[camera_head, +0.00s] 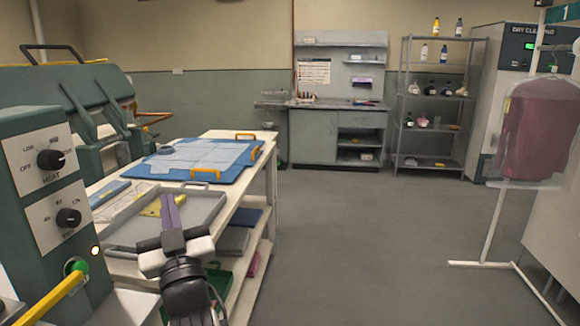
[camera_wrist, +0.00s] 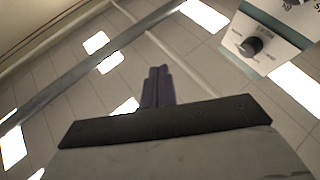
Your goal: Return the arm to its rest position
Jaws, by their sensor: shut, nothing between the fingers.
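My gripper (camera_head: 170,208) shows in the head view at the lower left, in front of the white work table. Its two dark purple fingers are shut together with nothing between them, and they point up and away in the picture. In the wrist view the shut fingers (camera_wrist: 158,86) stand against the tiled ceiling and its bright light panels. My arm (camera_head: 188,285) comes up from the bottom edge of the head view.
A grey tray (camera_head: 205,205) lies on the table (camera_head: 262,170) behind my gripper. The control panel (camera_head: 45,180) stands close on the left and shows in the wrist view (camera_wrist: 265,40). A bagged garment (camera_head: 535,130) hangs at right. The middle floor is clear.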

